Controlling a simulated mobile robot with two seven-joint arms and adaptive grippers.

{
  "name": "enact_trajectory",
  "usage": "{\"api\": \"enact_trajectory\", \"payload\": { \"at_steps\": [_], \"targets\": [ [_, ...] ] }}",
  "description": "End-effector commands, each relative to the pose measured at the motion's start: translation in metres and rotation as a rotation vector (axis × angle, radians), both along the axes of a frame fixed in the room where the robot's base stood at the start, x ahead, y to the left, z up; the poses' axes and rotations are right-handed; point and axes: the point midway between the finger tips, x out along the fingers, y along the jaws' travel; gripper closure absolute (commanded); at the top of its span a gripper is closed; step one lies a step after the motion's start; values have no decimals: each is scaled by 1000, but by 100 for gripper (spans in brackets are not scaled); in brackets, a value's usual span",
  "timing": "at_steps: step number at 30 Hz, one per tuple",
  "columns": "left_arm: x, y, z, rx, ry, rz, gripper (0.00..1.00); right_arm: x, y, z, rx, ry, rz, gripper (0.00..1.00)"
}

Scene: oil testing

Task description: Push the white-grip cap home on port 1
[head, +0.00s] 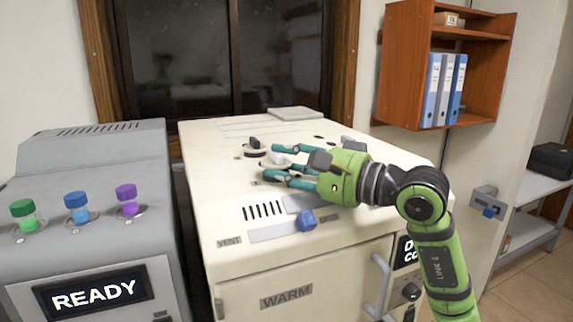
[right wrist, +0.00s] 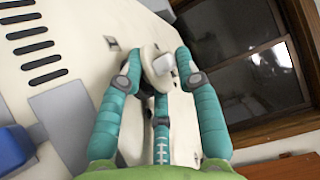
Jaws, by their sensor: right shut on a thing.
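The white-grip cap (head: 277,158) is on or just above the top of the cream machine (head: 215,185), between the teal fingers of my right gripper (head: 272,162). In the right wrist view the cap (right wrist: 160,60) shows a pale disc and a white raised grip, with the fingertips of my right gripper (right wrist: 157,66) on either side. The gripper is shut on it. Port 1 is hidden under the cap and fingers, so I cannot tell how deep the cap sits. My left gripper is not in view.
A black-grip cap (head: 254,147) sits close behind the white one. A blue knob (head: 306,220) stands on the machine's front part. A grey machine (head: 90,180) with green, blue and purple-capped vials stands at left. A wall shelf (head: 400,70) is at right.

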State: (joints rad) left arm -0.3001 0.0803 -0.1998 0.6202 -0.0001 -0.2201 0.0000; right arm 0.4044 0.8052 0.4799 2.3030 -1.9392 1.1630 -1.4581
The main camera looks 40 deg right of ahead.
Motion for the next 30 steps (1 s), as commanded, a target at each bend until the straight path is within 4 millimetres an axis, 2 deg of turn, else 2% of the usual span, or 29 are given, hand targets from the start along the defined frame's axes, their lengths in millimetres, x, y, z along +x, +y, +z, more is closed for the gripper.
{"api": "enact_trajectory", "payload": {
  "at_steps": [4,5,6,7,21,24,30],
  "targets": [
    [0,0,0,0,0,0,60,0,0,0,0,1,0,83],
    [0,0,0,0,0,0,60,0,0,0,0,1,0,62],
    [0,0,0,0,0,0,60,0,0,0,0,1,0,46],
    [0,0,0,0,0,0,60,0,0,0,0,1,0,39],
    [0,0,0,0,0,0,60,1,0,-4,0,12,0,39],
    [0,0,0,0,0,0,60,1,0,-4,0,13,1,29],
    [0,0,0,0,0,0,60,1,0,-5,1,16,1,21]
  ]
}}
